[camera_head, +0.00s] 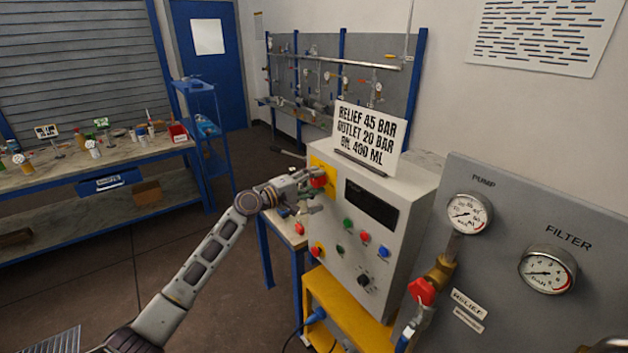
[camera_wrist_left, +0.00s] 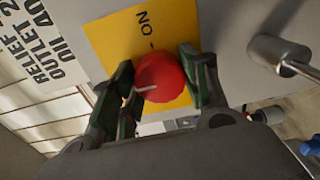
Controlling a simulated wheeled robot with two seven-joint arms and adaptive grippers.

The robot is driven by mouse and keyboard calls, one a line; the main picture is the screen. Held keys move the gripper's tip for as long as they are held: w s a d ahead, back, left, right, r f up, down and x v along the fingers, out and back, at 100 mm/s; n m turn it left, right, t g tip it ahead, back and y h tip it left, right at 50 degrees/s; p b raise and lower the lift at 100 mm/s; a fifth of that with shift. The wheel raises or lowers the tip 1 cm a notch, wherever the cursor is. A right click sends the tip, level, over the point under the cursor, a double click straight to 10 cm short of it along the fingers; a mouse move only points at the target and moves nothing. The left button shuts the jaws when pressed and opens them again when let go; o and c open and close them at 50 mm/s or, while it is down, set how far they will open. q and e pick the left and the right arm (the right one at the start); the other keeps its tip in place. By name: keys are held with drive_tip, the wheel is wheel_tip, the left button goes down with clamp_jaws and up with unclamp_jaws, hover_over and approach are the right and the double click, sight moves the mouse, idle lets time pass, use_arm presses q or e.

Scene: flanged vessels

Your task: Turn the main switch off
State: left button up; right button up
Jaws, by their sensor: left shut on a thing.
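The main switch is a round red knob (camera_head: 319,182) on a yellow plate (camera_head: 322,166) at the upper left of the grey control box's front. My left gripper (camera_head: 313,185) reaches it from the left and is shut on the knob. In the left wrist view the red knob (camera_wrist_left: 162,78) sits between the two dark fingers. The yellow plate (camera_wrist_left: 118,42) bears the word ON with a short dash above the knob. The knob's white line points left in that view, away from the ON dash. Any OFF mark is hidden. My right gripper is not seen.
The control box (camera_head: 405,215) also carries a dark display (camera_head: 371,205), several coloured buttons and a black dial (camera_head: 364,281). A lettered sign (camera_head: 366,136) stands on top. A gauge panel (camera_head: 510,235) with a red-handled valve (camera_head: 424,291) is close on the right.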

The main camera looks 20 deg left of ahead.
use_arm(q)
drive_tip(key=o, duration=1)
drive_tip(key=shift+a, duration=0.1)
drive_tip(key=shift+v, duration=5.95)
drive_tip(key=shift+m, duration=0.3)
